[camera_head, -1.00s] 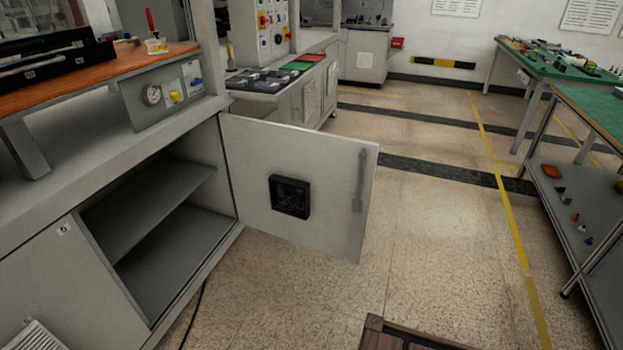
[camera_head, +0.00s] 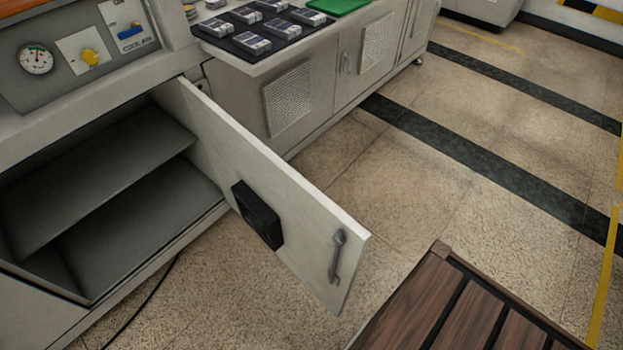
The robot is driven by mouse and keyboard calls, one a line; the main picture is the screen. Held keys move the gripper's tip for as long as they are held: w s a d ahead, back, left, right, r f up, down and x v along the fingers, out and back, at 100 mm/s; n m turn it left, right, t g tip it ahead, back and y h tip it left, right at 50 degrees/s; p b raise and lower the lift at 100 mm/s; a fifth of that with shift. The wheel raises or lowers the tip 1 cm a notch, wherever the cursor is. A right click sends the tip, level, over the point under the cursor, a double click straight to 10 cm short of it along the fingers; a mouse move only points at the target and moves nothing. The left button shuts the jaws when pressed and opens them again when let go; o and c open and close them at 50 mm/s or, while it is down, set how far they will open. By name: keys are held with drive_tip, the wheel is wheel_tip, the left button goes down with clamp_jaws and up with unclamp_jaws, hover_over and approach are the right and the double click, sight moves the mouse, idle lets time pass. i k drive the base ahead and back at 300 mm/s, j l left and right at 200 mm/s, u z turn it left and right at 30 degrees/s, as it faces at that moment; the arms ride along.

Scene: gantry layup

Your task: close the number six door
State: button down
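The open cabinet door (camera_head: 290,205) is pale grey and swings out from the bench front, hinged at its far left edge by the cabinet opening. Its inner face shows a black square box and a grey handle-like shape (camera_head: 337,256) near the free edge. The number on this door is not visible. The cabinet (camera_head: 110,200) behind it is open, with a grey shelf and nothing seen inside. My gripper is not in view.
A brown slatted wooden piece (camera_head: 440,310) stands at the bottom right, close to the door's free end. A dark cable (camera_head: 145,310) lies on the floor. Open floor (camera_head: 440,190) spreads to the right.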

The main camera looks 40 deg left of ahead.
sight(296, 221)
drive_tip(key=i, duration=2.05)
drive_tip(key=i+u, duration=0.1)
drive_tip(key=u, duration=0.35)
drive_tip(key=i+u, duration=0.15)
drive_tip(key=u, duration=0.25)
drive_tip(key=i+l+u, duration=0.1)
drive_tip(key=u, duration=0.35)
drive_tip(key=l+u, duration=0.15)
drive_tip(key=u, duration=2.6)
drive_tip(key=k+j+u, duration=0.1)
drive_tip(key=k, duration=0.25)
drive_tip(key=k+j+u, duration=0.1)
drive_tip(key=k+j, duration=0.2)
